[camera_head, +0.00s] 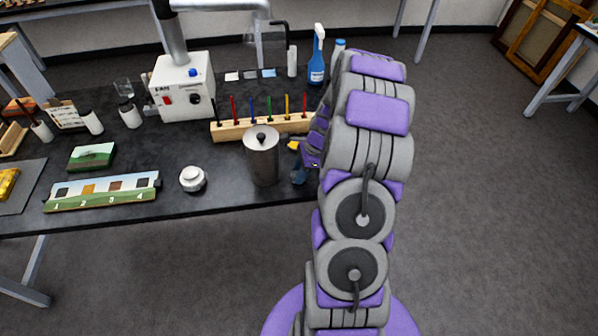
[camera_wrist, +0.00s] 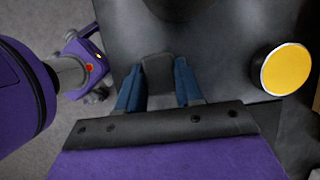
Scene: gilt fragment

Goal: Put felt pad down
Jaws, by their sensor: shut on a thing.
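My gripper (camera_wrist: 158,85) has its two blue fingers closed on either side of a dark grey piece, which looks like the felt pad (camera_wrist: 158,70). In the wrist view the gripper is over the dark tabletop; whether the pad touches it I cannot tell. In the head view my gripper (camera_head: 299,174) is at the table's front right, just right of a grey metal canister (camera_head: 262,158). My arm hides part of it, and the felt pad cannot be made out there.
A yellow-topped round thing (camera_wrist: 286,69) stands right of the gripper in the wrist view. A wooden rack (camera_head: 240,131) with coloured sticks is behind the canister. A white knobbed jar (camera_head: 193,179) stands left of it. A blue spray bottle (camera_head: 317,62) is at the back.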

